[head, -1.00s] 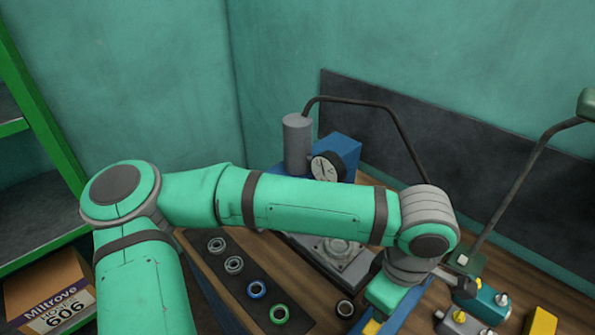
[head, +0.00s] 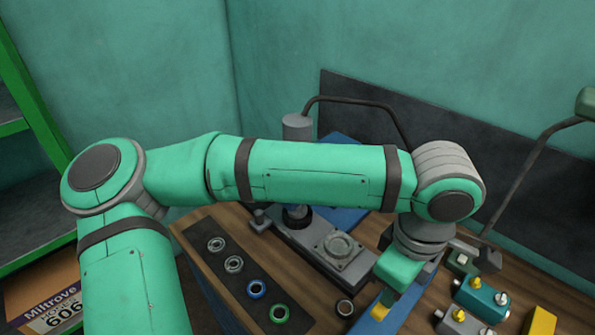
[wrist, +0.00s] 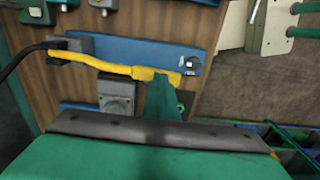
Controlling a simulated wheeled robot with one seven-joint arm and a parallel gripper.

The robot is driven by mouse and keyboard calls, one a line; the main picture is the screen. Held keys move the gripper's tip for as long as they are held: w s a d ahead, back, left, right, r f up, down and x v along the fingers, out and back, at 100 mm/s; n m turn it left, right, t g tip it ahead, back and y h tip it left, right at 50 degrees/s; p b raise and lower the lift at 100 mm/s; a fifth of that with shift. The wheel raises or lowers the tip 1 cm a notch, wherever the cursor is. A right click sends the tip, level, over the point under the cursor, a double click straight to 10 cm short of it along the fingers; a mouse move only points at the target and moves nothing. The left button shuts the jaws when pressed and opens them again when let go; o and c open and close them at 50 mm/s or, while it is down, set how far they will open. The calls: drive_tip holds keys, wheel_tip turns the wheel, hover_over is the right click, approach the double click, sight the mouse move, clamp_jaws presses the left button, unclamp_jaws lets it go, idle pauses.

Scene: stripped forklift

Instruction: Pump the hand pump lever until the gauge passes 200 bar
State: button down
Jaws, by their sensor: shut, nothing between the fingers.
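The yellow lever (wrist: 105,65) lies across the wrist view above a blue base plate (wrist: 200,50). Its left end meets a dark block with a black hose. My green gripper (wrist: 162,90) is shut and empty, its tip close to the lever's right part; I cannot tell whether they touch. In the head view my gripper (head: 390,284) points down over the bench, with a yellow end of the lever (head: 379,312) just below it. The gauge is hidden behind my arm in the head view, so its reading does not show.
A grey plate with a round boss (head: 338,247) stands left of my gripper. Valve blocks with knobs (head: 482,298) are close on the right. A dark strip (head: 222,262) with several rings lies at left. A boxed carton (head: 45,295) sits on the green shelf.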

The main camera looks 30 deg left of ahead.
drive_tip(key=shift+f, duration=0.1)
wheel_tip(320, 180, down, 8)
wheel_tip(320, 180, up, 8)
drive_tip(key=shift+w+f, duration=0.1)
drive_tip(key=shift+f, duration=0.1)
drive_tip(key=shift+r, duration=0.2)
idle(0.8)
